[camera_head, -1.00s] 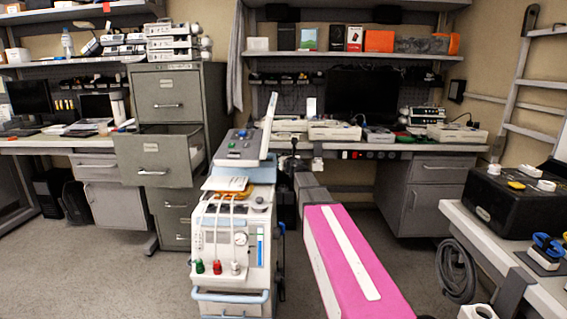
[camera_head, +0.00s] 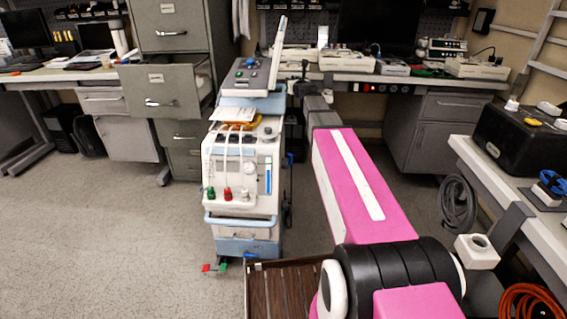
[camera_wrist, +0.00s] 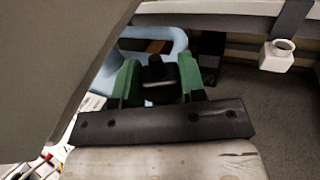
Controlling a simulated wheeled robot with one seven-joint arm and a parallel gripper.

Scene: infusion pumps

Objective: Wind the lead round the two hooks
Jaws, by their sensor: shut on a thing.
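My gripper (camera_wrist: 160,80) shows in the wrist view as two green-sided fingers on a dark bar. It is shut on a small black piece (camera_wrist: 154,72), which may be part of the lead; I cannot tell. A pale blue curved frame (camera_wrist: 178,38) lies just beyond the fingers. I cannot make out whether these are the two hooks. My fingertips are not clear in the head view.
A grey coiled hose (camera_head: 457,205) hangs at the right bench, near a white holder (camera_head: 477,251) with a round opening. An orange coil (camera_head: 533,300) is at bottom right. An open cabinet drawer (camera_head: 165,90) juts out behind the cart. The floor at left (camera_head: 90,230) is clear.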

